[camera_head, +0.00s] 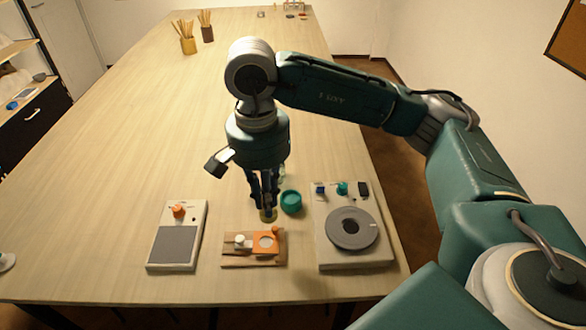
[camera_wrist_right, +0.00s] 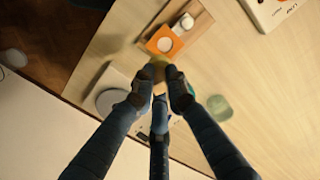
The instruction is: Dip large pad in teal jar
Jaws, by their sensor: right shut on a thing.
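The teal jar (camera_head: 291,201) stands just right of the gripper, a round teal ring with a darker inside. My left gripper is not in view.
A wooden board (camera_head: 230,262) with an orange square plate (camera_head: 263,252) and white knob lies in front. A turntable unit (camera_head: 352,228) stands right, a panel with an orange knob (camera_head: 176,235) left. Pots with sticks (camera_head: 188,45) stand far back. The table's middle is clear.

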